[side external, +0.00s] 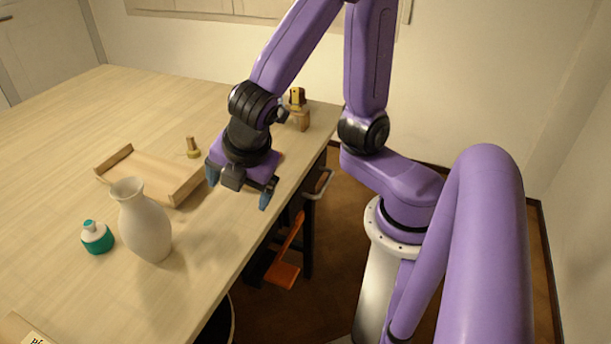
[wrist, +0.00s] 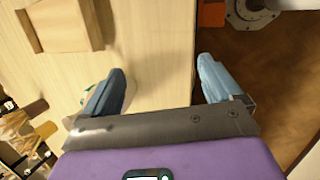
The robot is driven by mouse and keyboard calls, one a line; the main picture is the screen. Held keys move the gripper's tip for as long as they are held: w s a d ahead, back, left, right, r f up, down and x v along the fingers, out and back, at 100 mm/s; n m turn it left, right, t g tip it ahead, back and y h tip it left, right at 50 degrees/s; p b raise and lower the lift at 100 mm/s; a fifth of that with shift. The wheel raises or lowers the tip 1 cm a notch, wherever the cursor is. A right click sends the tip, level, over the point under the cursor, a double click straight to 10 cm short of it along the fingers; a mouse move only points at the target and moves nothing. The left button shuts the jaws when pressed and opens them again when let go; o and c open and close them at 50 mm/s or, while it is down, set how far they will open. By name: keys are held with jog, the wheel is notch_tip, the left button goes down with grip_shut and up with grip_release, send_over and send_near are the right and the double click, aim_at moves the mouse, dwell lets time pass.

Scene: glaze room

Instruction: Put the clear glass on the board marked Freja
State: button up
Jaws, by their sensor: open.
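My gripper (side external: 239,193) is open and empty above the table near its right edge. In the wrist view its two blue fingers (wrist: 162,66) stand wide apart over bare wood. A tan board with raised ends (side external: 145,180) lies left of it and shows at the top left of the wrist view (wrist: 62,25); I see no marking on it. A white label with dark lettering (side external: 37,339) is cut off at the bottom left, too partial to read. I cannot pick out the clear glass for certain; a see-through shape (wrist: 15,132) shows among brown pieces at the wrist view's left edge.
A white vase (side external: 146,222) stands in front of the tan board, with a teal-and-white bottle (side external: 97,237) left of it. A small brass piece (side external: 192,148) and a gold-capped bottle (side external: 299,112) stand farther back. An orange seat (side external: 283,274) is beside the table.

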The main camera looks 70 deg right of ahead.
jog(key=s+d+m+g+y, duration=0.2)
jog(key=s+d+m, duration=0.4)
jog(key=s, duration=0.5)
jog(key=shift+s+d+g, duration=0.4)
jog(key=shift+d+g, duration=0.25)
jog(key=shift+g, duration=0.25)
